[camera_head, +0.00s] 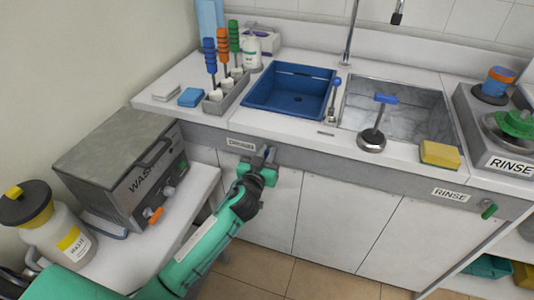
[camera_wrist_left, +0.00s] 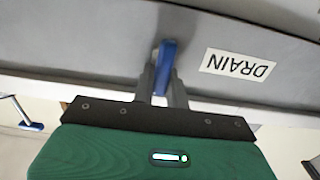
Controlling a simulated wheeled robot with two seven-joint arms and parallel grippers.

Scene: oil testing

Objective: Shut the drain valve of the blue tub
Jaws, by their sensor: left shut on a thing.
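The blue tub (camera_head: 285,107) is set into the counter at the left of the metal sink. Below it on the grey front panel is the drain valve, whose blue handle (camera_wrist_left: 166,60) shows in the left wrist view beside an upside-down DRAIN label (camera_wrist_left: 237,66). The handle runs up and down in that view, crosswise to the panel. My left gripper (camera_head: 268,156) is at the panel below the tub in the head view. It is shut on the blue handle, with a finger on each side. The valve body is mostly hidden by the gripper. My right gripper is not in view.
A green handle (camera_head: 489,211) is by the RINSE label at the right. White cabinet doors (camera_head: 340,210) lie below the panel, with free floor in front.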

